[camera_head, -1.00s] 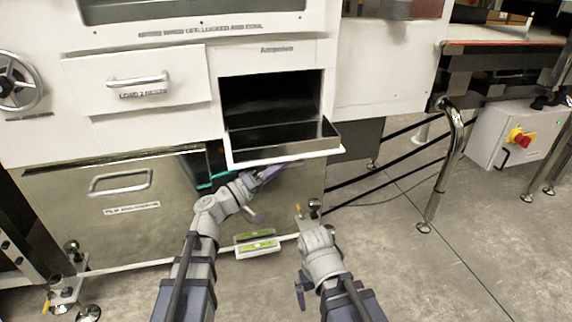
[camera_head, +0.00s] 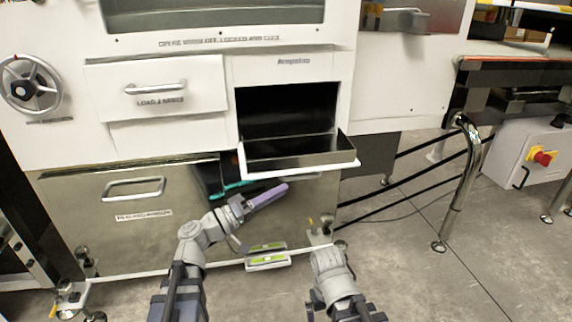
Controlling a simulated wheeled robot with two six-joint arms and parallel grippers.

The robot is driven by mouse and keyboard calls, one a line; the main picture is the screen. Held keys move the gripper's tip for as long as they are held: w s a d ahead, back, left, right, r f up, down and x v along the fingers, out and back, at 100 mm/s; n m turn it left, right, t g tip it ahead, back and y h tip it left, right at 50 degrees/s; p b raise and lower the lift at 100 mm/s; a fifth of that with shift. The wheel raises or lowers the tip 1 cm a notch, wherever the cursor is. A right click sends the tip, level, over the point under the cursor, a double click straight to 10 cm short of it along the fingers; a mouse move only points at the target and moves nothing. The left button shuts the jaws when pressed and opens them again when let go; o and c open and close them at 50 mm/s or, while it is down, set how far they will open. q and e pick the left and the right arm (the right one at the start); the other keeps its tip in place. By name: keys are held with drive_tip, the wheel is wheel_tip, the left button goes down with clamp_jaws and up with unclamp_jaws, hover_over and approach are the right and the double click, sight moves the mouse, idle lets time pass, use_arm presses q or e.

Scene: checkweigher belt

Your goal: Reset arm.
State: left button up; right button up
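My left gripper (camera_head: 243,205) is in front of the steel lower panel, below the open tray. A slim purple bar (camera_head: 268,196) sticks out of it up and to the right, and the gripper looks shut on the bar. The bar is clear of the tray. My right arm (camera_head: 332,272) comes in from the bottom, right of the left arm. It is bent at the wrist, and its fingers are hidden.
The machine has an open black bay with a steel tray (camera_head: 300,146) jutting out. A white drawer (camera_head: 155,88) is closed. A dark gap with a teal edge (camera_head: 232,189) lies behind the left gripper. A steel leg (camera_head: 462,185) stands at right. Floor is free there.

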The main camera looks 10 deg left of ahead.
use_arm(q)
drive_tip(key=s+d+f+m+g+y, duration=0.1)
drive_tip(key=s+f+g+y, duration=0.15)
drive_tip(key=f, duration=0.25)
drive_tip(key=s+d+f+g+y, duration=0.1)
drive_tip(key=d+f+g+y, duration=0.15)
drive_tip(key=f, duration=0.35)
drive_tip(key=s+d+f+m+g+y, duration=0.1)
drive_tip(key=s+f+g, duration=0.15)
drive_tip(key=f, duration=0.25)
drive_tip(key=s+a+f+n+g+y, duration=0.1)
drive_tip(key=s+a+f+g+y, duration=0.35)
drive_tip(key=a+f+y, duration=0.65)
drive_tip(key=s+d+r+m+p, duration=0.25)
drive_tip(key=d+r+p, duration=0.25)
drive_tip(key=r+p, duration=0.45)
drive_tip(key=s+d+r+m+p, duration=0.1)
drive_tip(key=s+d+r+p, duration=0.35)
drive_tip(key=r+p, duration=0.5)
wheel_tip(320, 180, up, 37)
drive_tip(key=p, duration=3.6)
drive_tip(key=shift+w+d+r, duration=0.15)
drive_tip(key=shift+w+r, duration=0.05)
